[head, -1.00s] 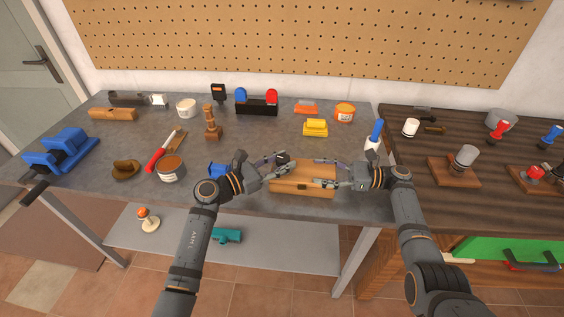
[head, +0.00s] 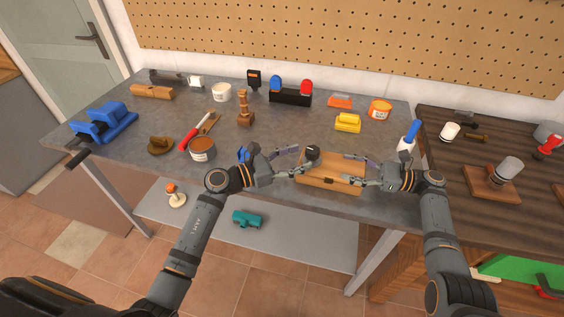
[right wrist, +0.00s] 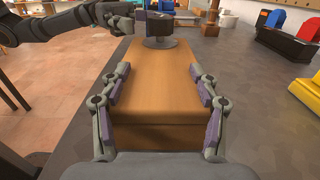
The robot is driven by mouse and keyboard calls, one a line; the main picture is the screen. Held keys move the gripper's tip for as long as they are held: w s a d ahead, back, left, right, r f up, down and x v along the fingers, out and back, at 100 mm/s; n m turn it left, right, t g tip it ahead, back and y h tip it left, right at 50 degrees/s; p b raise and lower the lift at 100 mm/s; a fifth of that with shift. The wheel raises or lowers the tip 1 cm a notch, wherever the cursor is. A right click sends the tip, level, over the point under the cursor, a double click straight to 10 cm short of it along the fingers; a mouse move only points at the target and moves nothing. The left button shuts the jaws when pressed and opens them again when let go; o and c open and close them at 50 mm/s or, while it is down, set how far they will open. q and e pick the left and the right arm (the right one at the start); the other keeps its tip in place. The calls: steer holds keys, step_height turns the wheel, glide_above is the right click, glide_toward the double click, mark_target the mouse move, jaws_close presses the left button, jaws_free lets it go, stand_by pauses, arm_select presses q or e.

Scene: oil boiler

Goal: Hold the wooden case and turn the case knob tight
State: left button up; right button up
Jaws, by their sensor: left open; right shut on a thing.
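The wooden case (head: 328,176) lies flat near the front edge of the grey workbench. Its dark round case knob (head: 312,153) is at the left end. My right gripper (head: 350,170) is shut on the case from the right; the right wrist view shows its fingers along both sides of the wood (right wrist: 155,85). My left gripper (head: 301,162) is open just left of the knob, its fingers pointing at it. In the right wrist view the knob (right wrist: 158,34) stands at the case's far end, with my left gripper (right wrist: 135,15) beside it.
Behind the case are a yellow block (head: 348,122) and a black box with blue and red tops (head: 290,97). A blue-topped white bottle (head: 407,137) stands close to my right gripper. Bench behind the case is partly clear.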

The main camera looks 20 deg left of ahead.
arm_select(q)
steer(key=v, duration=0.7)
steer(key=shift+s+a, duration=0.2)
steer(key=w+a+r+n+t+y, duration=0.4)
steer(key=a+r+n+t+y, duration=0.15)
steer(key=n, duration=0.75)
steer(key=w+a+r+n+t+y, duration=0.45)
steer(key=a+r+n, duration=0.25)
steer(key=n, duration=0.6)
steer(key=n+g+h, duration=0.6)
steer(key=n+g, duration=0.4)
steer(key=g, duration=0.3)
glide_toward(311, 150)
steer(key=shift+h, duration=0.3)
steer(key=x, duration=1)
steer(key=shift+f, duration=0.25)
